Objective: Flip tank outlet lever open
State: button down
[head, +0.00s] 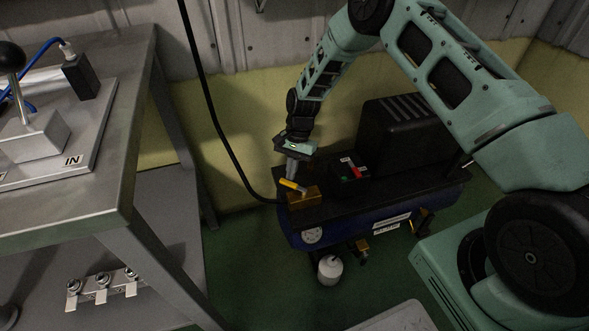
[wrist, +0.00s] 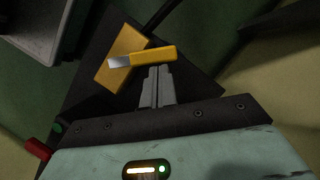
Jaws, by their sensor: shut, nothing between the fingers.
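The tank outlet lever (head: 292,184) is a small yellow handle above a brass-coloured block (head: 304,199) on the left end of the blue tank (head: 350,232). In the wrist view the lever (wrist: 156,54) has a bare metal end lying over the yellow-brown block (wrist: 117,62). My gripper (head: 291,177) is shut and empty, pointing down at the lever. In the wrist view its fingertips (wrist: 158,70) are right beside the yellow handle. I cannot tell whether they touch it.
A black box with red and green buttons (head: 350,168) and a large black housing (head: 405,135) stand on the tank's top. A black hose (head: 216,115) runs down to the block. A metal bench (head: 125,120) stands at the left. Green floor (head: 245,260) lies between bench and tank.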

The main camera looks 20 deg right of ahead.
aim_at(285, 183)
jog(key=a+n, duration=0.1)
jog(key=n, duration=0.1)
jog(key=s+a+n+g+h, duration=0.1)
jog(key=shift+a+n+p, duration=0.1)
jog(key=shift+n+p, duration=0.3)
jog(key=shift+s+a+n+h, duration=0.15)
jog(key=shift+a+n+h, duration=0.1)
jog(key=shift+n, duration=0.3)
jog(key=shift+s+a+n+h, duration=0.15)
jog(key=shift+n+h, duration=0.1)
jog(key=shift+n, duration=0.3)
jog(key=shift+d, duration=0.15)
jog(key=shift+s+d+p, duration=0.45)
jog(key=shift+d+p, duration=0.1)
jog(key=shift+p, duration=0.1)
